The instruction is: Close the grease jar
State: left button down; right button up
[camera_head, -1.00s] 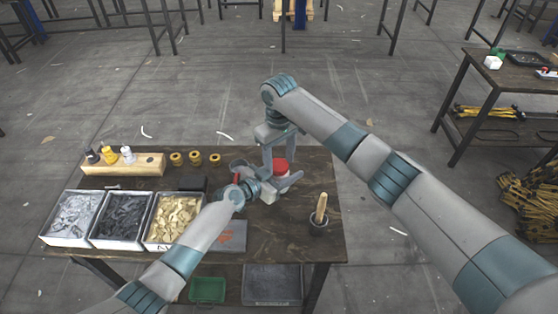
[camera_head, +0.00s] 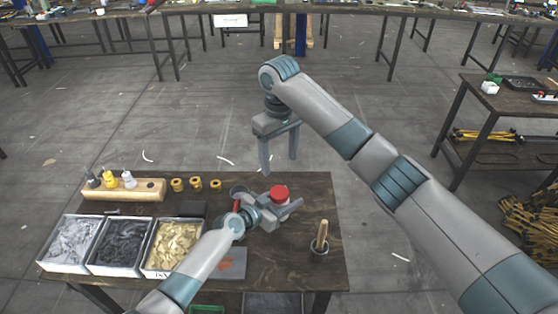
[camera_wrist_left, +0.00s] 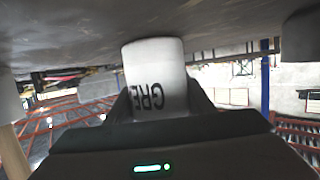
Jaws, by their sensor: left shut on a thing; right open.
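The grease jar is white with "GRE" lettering and stands between my left gripper's fingers in the left wrist view (camera_wrist_left: 157,78). In the head view its red lid (camera_head: 279,192) sits on top, looking level; whether it is fully tight I cannot tell. My left gripper (camera_head: 284,212) is shut on the jar's body, low over the table (camera_head: 300,262). The fingers hide much of the jar. My right gripper (camera_head: 279,165) is open and empty, fingers pointing down, raised above and behind the lid and apart from it.
Three bins (camera_head: 118,271) of parts stand at the left, behind them a wooden block (camera_head: 130,190) with bottles and several yellow rings (camera_head: 196,184).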

pick_arm(q)
jog(key=c, duration=0.8)
grip_release()
jog(key=shift+o, duration=0.2)
jog(key=shift+v, duration=0.8)
jog(key=b+v, duration=0.1)
jog(key=v, duration=0.9)
jog(key=shift+a+r, duration=0.1)
jog(key=shift+a, duration=0.05)
jog(key=shift+s, duration=0.1)
